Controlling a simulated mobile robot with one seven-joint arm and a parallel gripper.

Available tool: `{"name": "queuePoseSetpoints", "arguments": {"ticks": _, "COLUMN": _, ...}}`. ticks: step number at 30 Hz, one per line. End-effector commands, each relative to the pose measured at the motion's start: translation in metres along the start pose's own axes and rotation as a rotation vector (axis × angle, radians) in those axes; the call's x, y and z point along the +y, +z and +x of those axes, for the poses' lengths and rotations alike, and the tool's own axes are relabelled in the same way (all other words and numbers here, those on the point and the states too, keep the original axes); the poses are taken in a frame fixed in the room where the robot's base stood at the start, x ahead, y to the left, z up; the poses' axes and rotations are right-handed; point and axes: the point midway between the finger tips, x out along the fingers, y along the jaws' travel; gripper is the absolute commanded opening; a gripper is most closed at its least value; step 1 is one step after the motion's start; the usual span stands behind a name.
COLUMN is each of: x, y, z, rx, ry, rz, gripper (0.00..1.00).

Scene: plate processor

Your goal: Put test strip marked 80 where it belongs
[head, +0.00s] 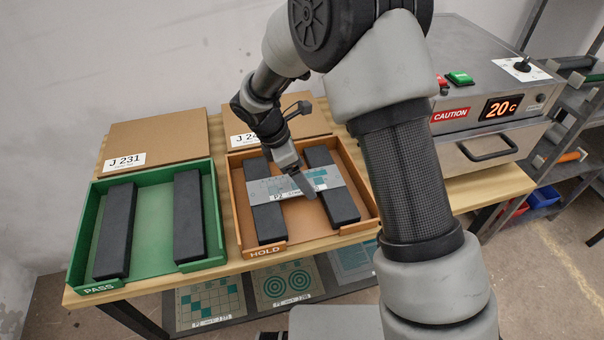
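I cannot make out a strip marked 80 in the head view. My gripper (305,185) reaches down over the orange HOLD tray (364,225). Its fingertips overlap a grey and teal plate (265,190) that bridges two black bars in that tray. The plate has a small white label, too small to read in full. I cannot tell whether the fingers touch the plate, or whether they are open or shut. The green PASS tray (150,268) to the left holds two black bars and no plate.
Cardboard boxes labelled J 231 (165,135) and J 24, partly hidden (225,125), stand behind the trays. A machine with a "20 C" display (500,107) and a closed drawer (490,150) stands right. Patterned plates (283,283) lie on the lower shelf. My arm hides the table's middle.

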Motion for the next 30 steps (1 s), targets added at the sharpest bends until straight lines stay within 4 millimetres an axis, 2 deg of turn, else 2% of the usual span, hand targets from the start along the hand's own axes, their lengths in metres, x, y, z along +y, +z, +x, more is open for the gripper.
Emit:
{"name": "queuePoseSetpoints", "arguments": {"ticks": 15, "x": 0.001, "y": 0.0, "z": -0.1, "rx": 0.002, "ry": 0.004, "rz": 0.001, "gripper": 0.8}}
{"name": "queuePoseSetpoints", "arguments": {"ticks": 21, "x": 0.0, "y": 0.0, "z": -0.117, "rx": 0.0, "ry": 0.002, "rz": -0.001, "gripper": 0.8}}
{"name": "queuePoseSetpoints", "arguments": {"ticks": 26, "x": 0.0, "y": 0.001, "z": -0.119, "rx": 0.001, "ry": 0.002, "rz": 0.002, "gripper": 0.8}}
{"name": "queuePoseSetpoints", "arguments": {"ticks": 30, "x": -0.007, "y": 0.017, "z": -0.131, "rx": 0.014, "ry": 0.012, "rz": 0.078, "gripper": 0.8}}
